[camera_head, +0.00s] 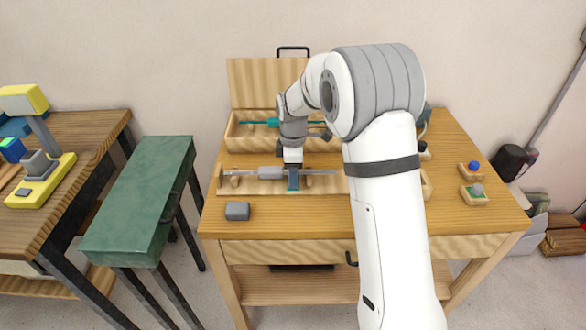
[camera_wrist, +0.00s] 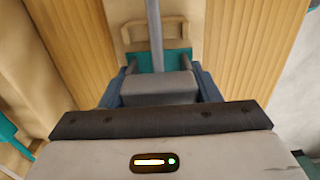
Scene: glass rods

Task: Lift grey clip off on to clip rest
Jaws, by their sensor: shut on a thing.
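A grey clip (camera_head: 270,173) sits on a thin grey rod (camera_head: 240,172), which lies across a long wooden cradle. My gripper (camera_head: 293,181) reaches down over the cradle, right beside the clip in the head view. In the wrist view, the blue fingers of my gripper (camera_wrist: 160,92) are shut on a grey block (camera_wrist: 158,86), which looks like the clip. The rod (camera_wrist: 155,35) runs away from it. Teal pieces show beside the block. Whether the clip is still on the rod is unclear. I cannot tell which thing is the clip rest.
An open wooden case (camera_head: 240,138) with a teal-clipped rod stands behind. Two small wooden holders (camera_head: 476,201) (camera_head: 463,172) with knobs are at the right. A green bench (camera_head: 140,200) stands left.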

